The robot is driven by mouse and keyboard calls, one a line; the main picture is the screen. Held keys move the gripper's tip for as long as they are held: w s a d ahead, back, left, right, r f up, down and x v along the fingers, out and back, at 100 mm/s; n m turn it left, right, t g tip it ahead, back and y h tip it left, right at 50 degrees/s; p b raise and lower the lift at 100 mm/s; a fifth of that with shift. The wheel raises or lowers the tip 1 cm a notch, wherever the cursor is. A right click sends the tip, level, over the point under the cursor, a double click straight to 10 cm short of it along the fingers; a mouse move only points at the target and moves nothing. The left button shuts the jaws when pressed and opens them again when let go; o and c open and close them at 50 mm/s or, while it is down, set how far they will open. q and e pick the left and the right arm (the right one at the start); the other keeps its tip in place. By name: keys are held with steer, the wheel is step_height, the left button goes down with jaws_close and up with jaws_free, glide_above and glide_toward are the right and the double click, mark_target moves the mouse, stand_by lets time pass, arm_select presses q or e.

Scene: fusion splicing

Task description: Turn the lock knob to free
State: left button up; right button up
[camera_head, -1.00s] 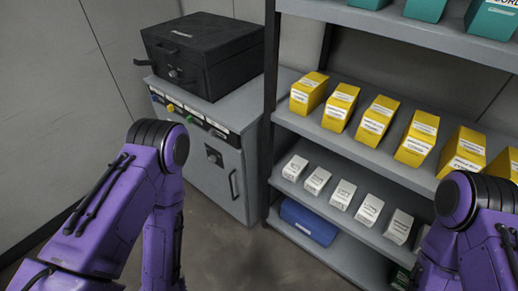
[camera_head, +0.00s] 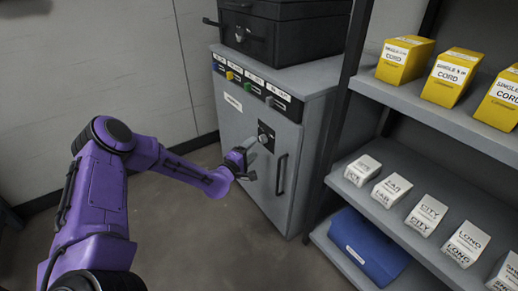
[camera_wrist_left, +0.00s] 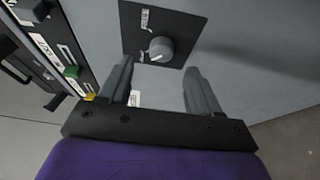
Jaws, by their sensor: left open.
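The lock knob (camera_head: 263,138) is a small round grey knob on a dark square plate on the front of the grey cabinet (camera_head: 237,125). In the left wrist view the knob (camera_wrist_left: 161,49) has a pale pointer mark, and the plate (camera_wrist_left: 135,25) carries small white lettering that I cannot read surely. My left gripper (camera_head: 250,158) is close in front of the cabinet, by the knob. In the left wrist view its two fingers (camera_wrist_left: 160,72) are apart and empty, with the knob just beyond the tips, between them. My right gripper is not in view.
The cabinet has a dark vertical handle (camera_head: 282,175) right of the knob and a row of coloured switches (camera_head: 250,89) above. A black case (camera_head: 290,30) sits on top. A shelf rack (camera_head: 445,125) with yellow and white boxes stands right. Floor left is clear.

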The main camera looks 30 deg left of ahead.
mark_target(261, 141)
arm_select(q)
steer(key=w, duration=0.2)
steer(key=w+b, duration=0.1)
steer(key=w, duration=0.1)
steer(key=shift+w+f, duration=0.2)
steer(key=shift+w, duration=0.15)
steer(key=shift+w+r, duration=0.1)
steer(key=shift+w, duration=0.25)
